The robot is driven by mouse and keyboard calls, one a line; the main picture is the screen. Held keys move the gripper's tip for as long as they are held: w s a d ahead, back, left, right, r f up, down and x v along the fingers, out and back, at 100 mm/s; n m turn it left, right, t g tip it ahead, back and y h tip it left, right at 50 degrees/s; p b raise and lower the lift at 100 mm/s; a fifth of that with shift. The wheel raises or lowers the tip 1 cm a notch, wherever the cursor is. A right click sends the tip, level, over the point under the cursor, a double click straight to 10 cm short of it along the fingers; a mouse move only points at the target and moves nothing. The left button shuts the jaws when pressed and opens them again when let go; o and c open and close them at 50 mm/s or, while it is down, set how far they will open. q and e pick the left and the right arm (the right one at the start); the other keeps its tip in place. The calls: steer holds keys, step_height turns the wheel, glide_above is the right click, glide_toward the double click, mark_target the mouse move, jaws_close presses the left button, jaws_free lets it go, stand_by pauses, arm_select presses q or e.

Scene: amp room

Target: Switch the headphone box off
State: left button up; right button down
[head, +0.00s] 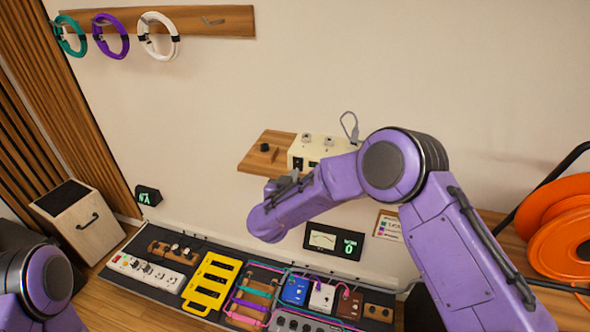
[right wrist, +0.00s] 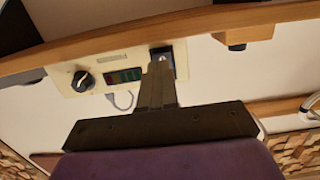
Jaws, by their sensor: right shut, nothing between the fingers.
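The headphone box (head: 325,146) is a cream box on a small wooden wall shelf, partly hidden behind my right arm. In the right wrist view the box (right wrist: 108,60) appears upside down, with a black knob (right wrist: 82,81), a small display (right wrist: 123,75) and the dark switch (right wrist: 181,58). My right gripper (head: 283,181) is shut and empty in front of the box. In the wrist view its fingertips (right wrist: 161,58) overlap the switch; I cannot tell whether they touch it. My left gripper is out of view.
The wooden shelf (head: 258,161) holds a black knob-like piece (head: 265,147) left of the box. A pedalboard (head: 150,287) with several pedals lies below. An orange cable reel (head: 560,230) stands at right. Coiled cables hang from a wall rack (head: 190,20). The wall above the box is clear.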

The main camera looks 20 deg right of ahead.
steer(key=shift+x, duration=0.85)
steer(key=s+a+f+t+h+b, duration=0.1)
steer(key=s+a+b, duration=0.5)
steer(key=s, duration=0.5)
steer(key=shift+s+a+f+t, duration=0.25)
steer(key=shift+a+t, duration=0.15)
steer(key=shift+a, duration=0.35)
steer(key=shift+w, duration=0.15)
